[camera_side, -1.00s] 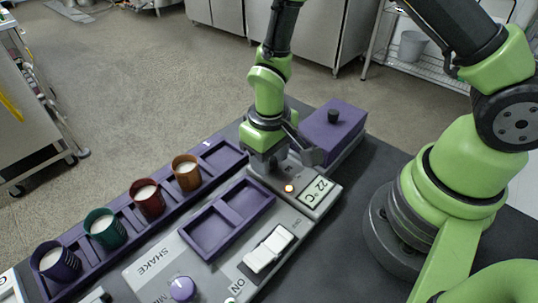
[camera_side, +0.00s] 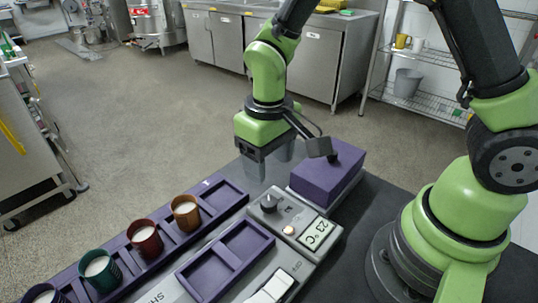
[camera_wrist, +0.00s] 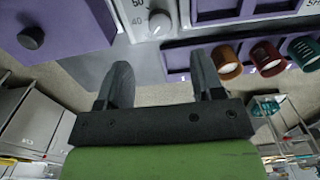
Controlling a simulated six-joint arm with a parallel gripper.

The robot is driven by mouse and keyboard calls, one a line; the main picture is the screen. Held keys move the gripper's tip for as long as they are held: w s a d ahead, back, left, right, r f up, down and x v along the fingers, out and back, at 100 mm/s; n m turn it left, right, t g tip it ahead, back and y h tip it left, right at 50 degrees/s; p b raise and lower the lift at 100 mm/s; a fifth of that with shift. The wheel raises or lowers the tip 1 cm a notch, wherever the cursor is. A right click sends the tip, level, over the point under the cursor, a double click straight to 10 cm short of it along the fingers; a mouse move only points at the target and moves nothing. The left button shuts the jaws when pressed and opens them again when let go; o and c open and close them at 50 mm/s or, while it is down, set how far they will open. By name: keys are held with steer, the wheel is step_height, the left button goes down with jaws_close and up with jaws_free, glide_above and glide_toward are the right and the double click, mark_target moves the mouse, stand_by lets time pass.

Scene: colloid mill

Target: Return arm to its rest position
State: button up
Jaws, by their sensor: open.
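My green arm holds my gripper (camera_side: 268,163) above the back end of the machine, near the grey knob (camera_side: 269,203). In the wrist view my gripper (camera_wrist: 164,88) has its two dark fingers apart with nothing between them. The knob also shows in the wrist view (camera_wrist: 159,22), ahead of the fingertips and apart from them. The display (camera_side: 316,235) reads 23 °C, and a small round light (camera_side: 289,230) glows beside it.
A purple box with a black knob (camera_side: 326,181) stands right of my gripper. Several coloured cups of white content, including an orange one (camera_side: 186,211), stand in the purple rack (camera_side: 226,194). An empty two-part purple tray (camera_side: 207,276) lies on the machine.

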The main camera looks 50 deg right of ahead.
steer(key=shift+r, duration=0.35)
steer(key=s+d+r+m+t+y, duration=0.1)
steer(key=s+d+r+m+t, duration=0.1)
steer(key=s+r, duration=0.4)
steer(key=s+d+r+m+t+y, duration=0.1)
steer(key=s+r+t, duration=0.4)
steer(key=r, duration=0.6)
steer(key=shift+s+d+r+m, duration=0.15)
steer(key=shift+s+d+m, duration=0.35)
steer(key=shift+s+d, duration=0.4)
